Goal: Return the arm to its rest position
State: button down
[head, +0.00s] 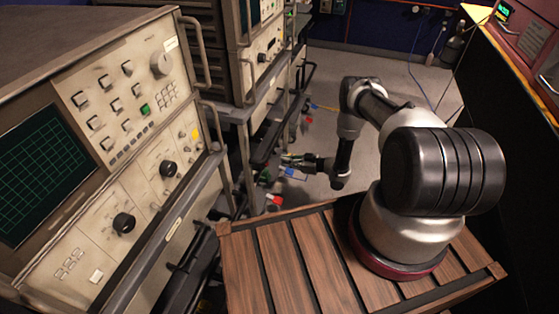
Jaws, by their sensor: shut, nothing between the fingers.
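My gripper (292,161) is at the end of my arm, left of the arm's wrist and beyond the wooden slatted top (285,260) that carries the arm's base. It is small in the head view and its fingers point left, toward the rack. It is shut, with no object held. My arm (375,110) is bent: it reaches away from its base, then folds down and left to the gripper. Small coloured pieces, white, red and blue, show close behind and below the gripper; I cannot tell what they are.
An instrument with a green grid screen (42,165) and knobs stands close on the left. Behind it is a rack of equipment (262,50) with handles. A dark counter with a yellow edge (510,65) runs along the right. Grey floor (415,80) lies open between.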

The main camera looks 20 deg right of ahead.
jog(key=s+d+f+m+g+h, duration=0.35)
jog(key=s+d+f+h, duration=0.35)
jog(key=s+d+f, duration=0.45)
jog(key=s+d+r+m+g+h, duration=0.2)
jog(key=d+r+m+g+h, duration=0.35)
jog(key=d+r, duration=1)
jog(key=s+a+r+m+g+h, duration=0.1)
jog(key=s+r, duration=0.3)
jog(key=r, duration=1.1)
jog(key=s+a+r+m+g+h, duration=0.1)
jog(key=s+a+r+g, duration=0.15)
jog(key=r, duration=1.15)
jog(key=s+a+r+t, duration=0.2)
jog(key=s+a+r, duration=0.2)
jog(key=r, duration=0.5)
jog(key=s+a+r+t, duration=0.3)
jog(key=s+r, duration=0.4)
jog(key=r, duration=0.3)
jog(key=s+a+r+t+y, duration=0.1)
jog(key=s+a+r+t, duration=0.2)
jog(key=s+a+r, duration=0.3)
notch_tip(320, 180, up, 4)
jog(key=shift+s+r, duration=0.2)
jog(key=shift+s, duration=0.1)
